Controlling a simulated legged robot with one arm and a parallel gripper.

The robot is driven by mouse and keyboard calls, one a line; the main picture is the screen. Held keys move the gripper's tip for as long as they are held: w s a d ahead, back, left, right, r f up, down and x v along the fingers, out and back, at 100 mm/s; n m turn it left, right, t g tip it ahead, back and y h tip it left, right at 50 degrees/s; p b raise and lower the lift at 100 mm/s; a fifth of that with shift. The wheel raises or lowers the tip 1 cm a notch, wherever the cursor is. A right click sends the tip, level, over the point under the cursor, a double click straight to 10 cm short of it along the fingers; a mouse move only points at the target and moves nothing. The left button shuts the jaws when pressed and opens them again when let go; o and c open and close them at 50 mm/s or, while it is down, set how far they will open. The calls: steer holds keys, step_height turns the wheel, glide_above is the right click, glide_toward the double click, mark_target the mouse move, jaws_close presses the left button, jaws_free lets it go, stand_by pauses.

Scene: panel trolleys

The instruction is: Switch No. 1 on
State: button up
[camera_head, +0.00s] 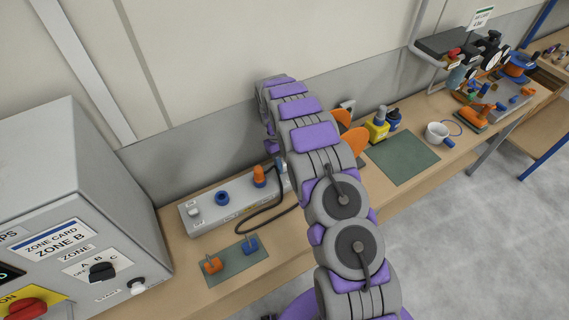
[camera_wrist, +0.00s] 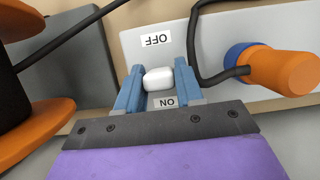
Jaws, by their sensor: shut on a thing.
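In the wrist view, my gripper (camera_wrist: 158,85) has its two blue fingers on either side of a small white switch knob (camera_wrist: 158,77) and is shut on it. The knob sits between an OFF label (camera_wrist: 156,40) and an ON label (camera_wrist: 166,102), both upside down here, and is nearer the ON label. It stands on a light grey panel (camera_wrist: 215,42), a long strip unit (camera_head: 190,222) on the bench in the head view. There my arm hides the gripper and the gripped knob. I cannot read a switch number.
An orange plug (camera_wrist: 280,71) with a black cable is close right of my gripper. An orange and dark reel-like thing (camera_head: 355,141) is beside my arm. A grey zone box (camera_head: 70,190) stands at the left. A green mat (camera_head: 402,157), yellow bottle (camera_head: 377,130) and white mug (camera_head: 436,133) are right.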

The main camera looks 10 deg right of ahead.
mark_target(284, 162)
steer(key=o, duration=1)
steer(key=shift+c, duration=0.2)
steer(key=shift+r, duration=0.1)
step_height(284, 162, up, 3)
steer(key=shift+w+a+r+p, duration=0.1)
steer(key=shift+w+p, duration=0.05)
steer(key=shift+p, duration=0.15)
steer(key=shift+s+r, duration=0.15)
steer(key=shift+s, duration=0.15)
steer(key=s+r, duration=0.1)
steer(key=s, duration=1.4)
steer(key=shift+s+p, duration=0.3)
steer(key=shift+p, duration=0.15)
steer(key=shift+r, duration=0.1)
